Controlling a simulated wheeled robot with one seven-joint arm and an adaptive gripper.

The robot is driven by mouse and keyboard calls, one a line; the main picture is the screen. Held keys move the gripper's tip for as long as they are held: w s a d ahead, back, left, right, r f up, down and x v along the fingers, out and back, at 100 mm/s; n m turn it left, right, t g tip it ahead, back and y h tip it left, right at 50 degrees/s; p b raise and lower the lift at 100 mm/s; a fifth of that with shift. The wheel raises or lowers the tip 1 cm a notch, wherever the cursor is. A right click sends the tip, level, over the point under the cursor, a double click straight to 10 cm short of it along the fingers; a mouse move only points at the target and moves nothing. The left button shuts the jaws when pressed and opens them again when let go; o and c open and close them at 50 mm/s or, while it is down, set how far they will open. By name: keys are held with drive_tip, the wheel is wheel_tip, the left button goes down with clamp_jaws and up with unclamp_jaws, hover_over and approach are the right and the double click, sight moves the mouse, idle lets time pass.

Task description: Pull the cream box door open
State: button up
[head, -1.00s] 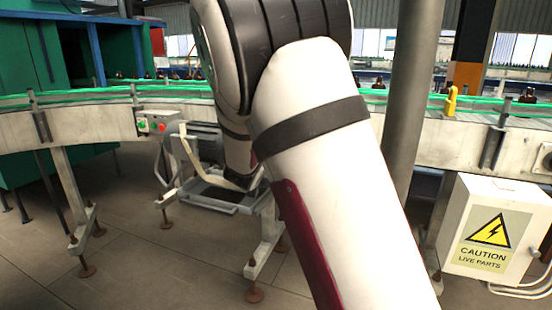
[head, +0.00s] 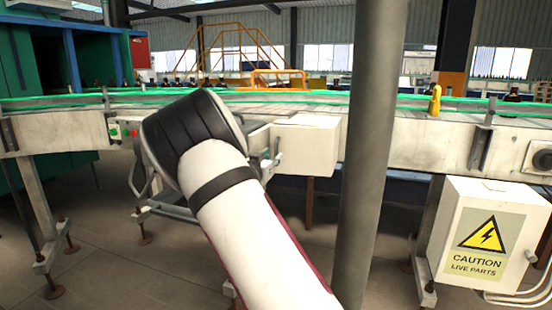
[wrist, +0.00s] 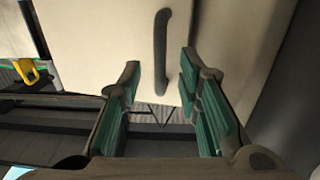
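The cream box (head: 308,142) stands at conveyor height just left of the grey pillar in the head view. Its near face and top show beside my arm. In the wrist view its cream door (wrist: 95,40) fills the upper middle, with a dark upright bar handle (wrist: 161,45) on it. My gripper (wrist: 160,82) is open, with green-padded fingers on either side of the handle's lower end in the picture. I see no contact with the handle, and the exact depth gap is unclear. The door looks shut. In the head view my arm hides most of the gripper.
A grey pillar (head: 365,150) stands close to the box's right side. A caution-labelled cabinet (head: 487,240) is at the right. The conveyor (head: 425,143) with green rails runs behind. A yellow object (wrist: 28,75) shows at the wrist view's left. Some floor at lower left is open.

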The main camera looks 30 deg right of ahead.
sight(276, 154)
drive_tip(key=shift+b+x, duration=0.4)
drive_tip(key=shift+x, duration=1.95)
clamp_jaws()
